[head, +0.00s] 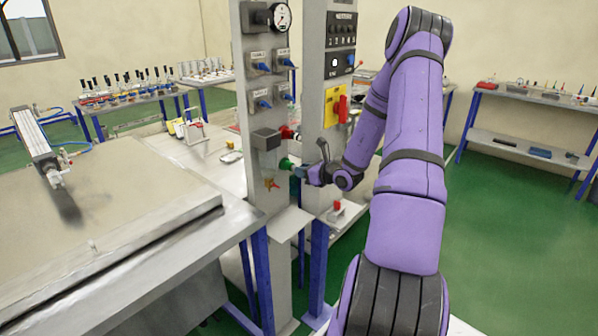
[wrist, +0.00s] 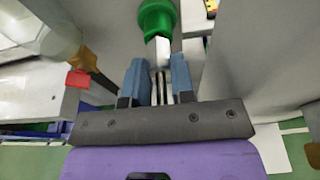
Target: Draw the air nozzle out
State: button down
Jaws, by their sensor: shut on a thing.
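The air nozzle (wrist: 163,50) is a slim silver-white piece in the wrist view. It runs from the round green fitting (wrist: 156,18) down between my blue fingers. My gripper (wrist: 159,72) is shut on it, one finger on each side. In the head view my gripper (head: 301,172) is at the grey panel post, just right of the green fitting (head: 285,164). The nozzle's far end is hidden at the green fitting; I cannot tell how deep it sits. The fingers hide part of its length.
The grey panel post (head: 257,110) carries blue valve handles (head: 263,67), a gauge (head: 281,17) and a red fitting (head: 288,132) just above the green one. A large worktable (head: 100,230) stands left.

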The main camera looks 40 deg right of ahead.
jog(key=shift+f+v, duration=0.15)
jog(key=shift+v, duration=0.6)
jog(key=shift+f+v, duration=0.2)
jog(key=shift+v, duration=0.5)
jog(key=shift+s, duration=0.15)
jog(key=s+r, duration=0.5)
jog(key=r, duration=0.2)
jog(key=shift+d+r, duration=0.2)
jog(key=shift+r, duration=0.05)
dwell(0.6)
